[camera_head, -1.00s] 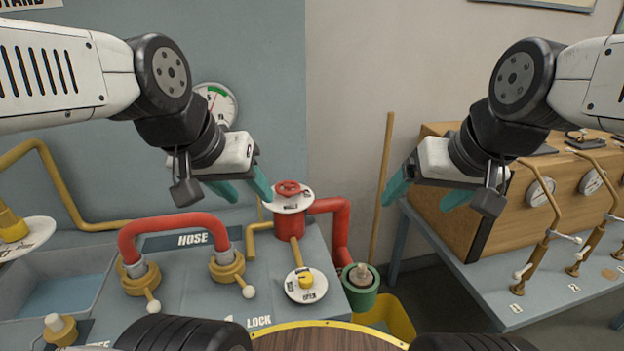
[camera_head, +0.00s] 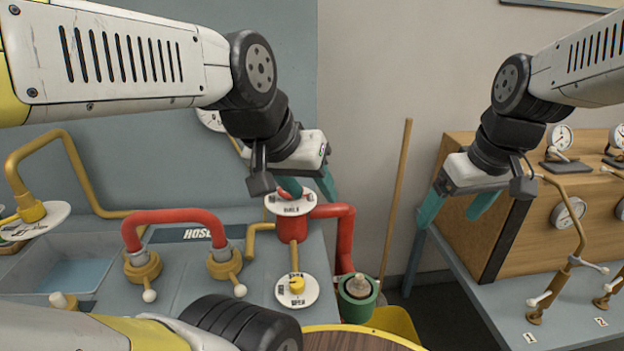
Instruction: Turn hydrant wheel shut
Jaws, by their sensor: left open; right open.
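The red hydrant (camera_head: 291,229) stands on the grey bench with a round white labelled plate (camera_head: 278,206) on its top. The red wheel on that plate is mostly hidden behind my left gripper. My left gripper (camera_head: 311,193) is open, its teal fingers pointing down at the plate. One finger overlaps the wheel's place and the other hangs just right of it; I cannot tell whether they touch. My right gripper (camera_head: 452,217) is open and empty, in the air in front of the wooden box's left end.
A red hose (camera_head: 172,216) arches between two brass fittings at left. A white dial with a yellow knob (camera_head: 296,290) sits in front of the hydrant. A green cup (camera_head: 357,298), a leaning pole (camera_head: 398,200) and a wooden gauge box (camera_head: 470,230) stand to the right.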

